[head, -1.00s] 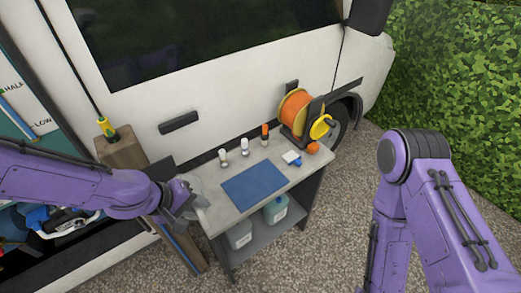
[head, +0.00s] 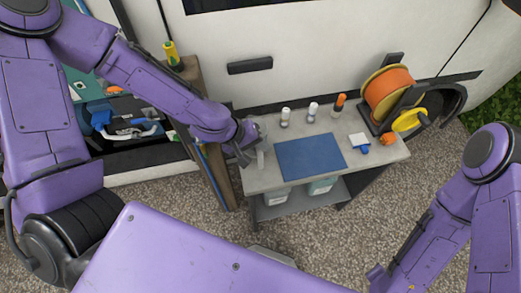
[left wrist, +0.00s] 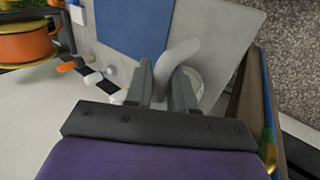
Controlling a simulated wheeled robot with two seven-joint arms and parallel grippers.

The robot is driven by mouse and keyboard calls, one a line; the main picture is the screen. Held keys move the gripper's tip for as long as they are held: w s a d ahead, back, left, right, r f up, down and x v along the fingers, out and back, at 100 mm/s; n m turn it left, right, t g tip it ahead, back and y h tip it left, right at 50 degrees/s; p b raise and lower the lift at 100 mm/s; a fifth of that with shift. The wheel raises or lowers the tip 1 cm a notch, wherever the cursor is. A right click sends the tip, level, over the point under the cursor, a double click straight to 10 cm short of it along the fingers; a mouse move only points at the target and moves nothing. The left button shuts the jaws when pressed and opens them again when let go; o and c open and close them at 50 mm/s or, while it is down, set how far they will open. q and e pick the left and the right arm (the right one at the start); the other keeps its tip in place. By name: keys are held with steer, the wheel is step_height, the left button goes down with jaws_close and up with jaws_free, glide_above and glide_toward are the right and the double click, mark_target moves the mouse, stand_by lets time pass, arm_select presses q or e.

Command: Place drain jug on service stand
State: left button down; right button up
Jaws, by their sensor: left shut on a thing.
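My left gripper (head: 250,150) is shut on the drain jug at the left end of the grey service stand (head: 385,150). In the left wrist view the fingers (left wrist: 164,85) close around the jug's pale curved handle (left wrist: 180,52), and part of a round, whitish body shows beside the right finger. In the head view the jug (head: 262,160) is a small pale shape beside the fingers, largely hidden. I cannot tell whether its base touches the top. My right arm shows at the right, but its gripper is not in view.
A blue mat (head: 311,157) covers the middle of the stand top. Several small bottles (head: 313,112) stand behind it. A white-and-blue brush (head: 359,142) and an orange hose reel (head: 388,95) are at the right.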

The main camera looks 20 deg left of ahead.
arm_select(q)
steer(key=shift+w+f, duration=0.1)
steer(key=shift+f, duration=1)
steer(key=c, duration=1)
jaws_free()
steer(key=shift+w, duration=0.15)
arm_select(e)
steer(key=shift+w+f, duration=0.2)
steer(key=shift+f, duration=0.15)
steer(key=shift+s, duration=0.1)
